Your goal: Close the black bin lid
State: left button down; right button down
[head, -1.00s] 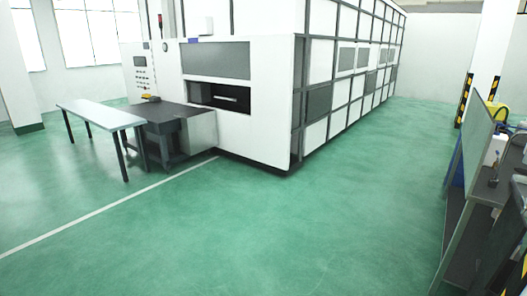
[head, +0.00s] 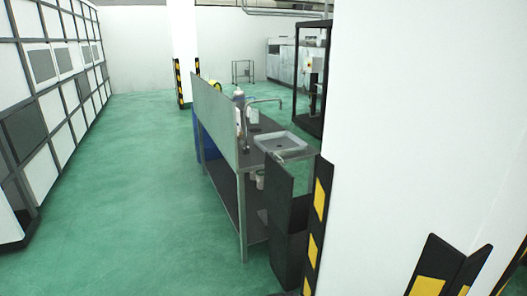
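A black bin (head: 288,245) stands on the floor at the near end of a workbench, against a white pillar. A flat black panel (head: 279,187), which looks like its lid, stands upright above the bin's left side, so the bin looks open. The inside of the bin is too dark to make out. Neither of my grippers is in view.
The metal workbench (head: 243,203) has a sink (head: 284,143), a tap and bottles on it. The white pillar (head: 420,120) with yellow-black corner guards (head: 318,215) fills the right. Green floor (head: 135,190) is clear between the bench and the panelled white enclosure (head: 60,110).

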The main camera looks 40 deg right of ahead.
aim_at(278, 183)
jog(key=i+l+z, duration=0.1)
jog(key=i+z, duration=0.3)
jog(key=i, duration=0.3)
jog(key=i+j+z, duration=0.15)
jog(key=i+z, duration=0.25)
jog(key=i, duration=0.35)
